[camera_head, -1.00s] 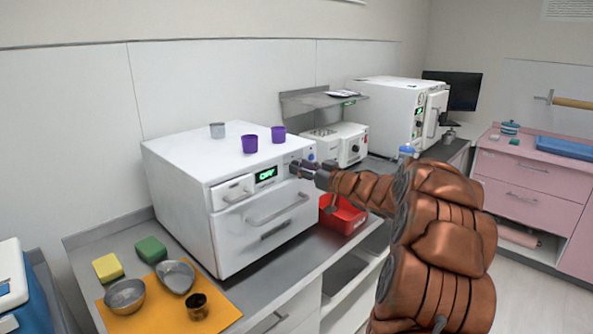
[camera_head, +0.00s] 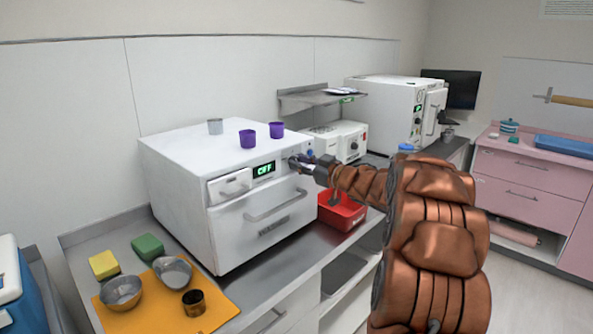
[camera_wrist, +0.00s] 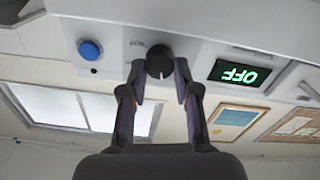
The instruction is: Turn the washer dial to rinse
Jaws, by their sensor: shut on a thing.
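The washer (camera_head: 225,190) is a white box on the steel counter, with a drawer-like door and handle on its front. Its green display (camera_head: 264,169) reads OFF; the display also shows, upside down, in the wrist view (camera_wrist: 239,74). The dark round dial (camera_wrist: 159,61) is on the panel between the display and a blue button (camera_wrist: 90,50). My gripper (camera_wrist: 158,85) is shut on the dial, one finger on each side. In the head view my gripper (camera_head: 298,162) reaches the panel's right end and hides most of the dial. The dial's markings are too small to read.
A red bin (camera_head: 341,212) sits right of the washer, below my arm. An orange mat (camera_head: 215,313) with metal bowls lies at front left.

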